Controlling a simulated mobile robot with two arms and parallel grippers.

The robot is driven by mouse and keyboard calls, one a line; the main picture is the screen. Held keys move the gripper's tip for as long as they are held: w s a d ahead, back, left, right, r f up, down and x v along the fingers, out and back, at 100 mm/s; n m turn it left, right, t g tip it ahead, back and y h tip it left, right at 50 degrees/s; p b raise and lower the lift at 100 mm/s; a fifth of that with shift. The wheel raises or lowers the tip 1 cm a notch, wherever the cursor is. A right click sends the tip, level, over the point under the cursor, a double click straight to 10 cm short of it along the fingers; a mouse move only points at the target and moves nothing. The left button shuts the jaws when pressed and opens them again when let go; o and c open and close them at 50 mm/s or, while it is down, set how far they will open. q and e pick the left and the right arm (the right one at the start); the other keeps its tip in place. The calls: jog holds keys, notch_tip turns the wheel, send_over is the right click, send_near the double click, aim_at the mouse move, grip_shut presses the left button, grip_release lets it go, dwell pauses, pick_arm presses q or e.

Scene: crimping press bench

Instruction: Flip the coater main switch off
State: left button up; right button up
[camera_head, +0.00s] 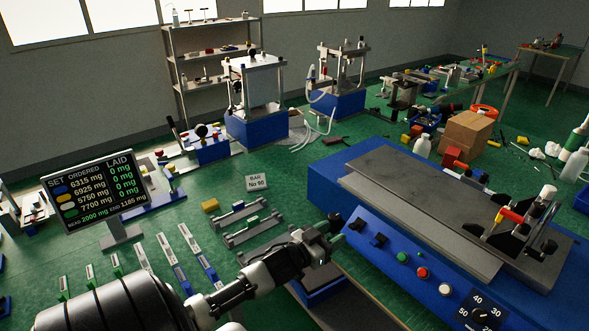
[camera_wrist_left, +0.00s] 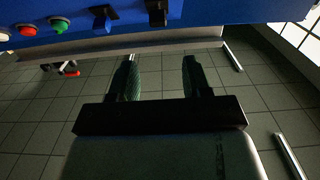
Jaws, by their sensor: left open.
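The coater (camera_head: 345,190) is a blue bench machine with a grey top plate at the right. Its sloping front panel has two black toggle switches, a left one (camera_head: 356,222) and a right one (camera_head: 379,239); I cannot read which is the main switch. My left gripper (camera_head: 337,224) is open and empty, just left of the left switch. In the left wrist view the two fingers (camera_wrist_left: 161,75) point toward the panel, which appears upside down. My right gripper is out of view.
The panel also has a green button (camera_head: 402,257), a red button (camera_head: 422,272), a white button (camera_head: 445,288) and a black dial (camera_head: 480,314). A display stand (camera_head: 100,190) and grey racks (camera_head: 240,213) stand left of the coater. A red-handled applicator (camera_head: 512,215) sits on its top.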

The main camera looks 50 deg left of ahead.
pick_arm(q)
jog(key=s+f+g+b, duration=0.1)
jog(key=s+f, duration=0.3)
jog(key=f, duration=0.6)
jog(key=s+d+f+g+y+b, duration=0.1)
jog(key=s+f+g, duration=0.3)
jog(key=f, duration=0.7)
jog(key=s+f+g+y+b, duration=0.1)
jog(key=s+f, duration=0.4)
jog(key=f, duration=0.5)
jog(key=shift+s+d+f+n+g, duration=0.3)
jog(key=shift+n+g, duration=0.1)
jog(key=shift+g, duration=0.4)
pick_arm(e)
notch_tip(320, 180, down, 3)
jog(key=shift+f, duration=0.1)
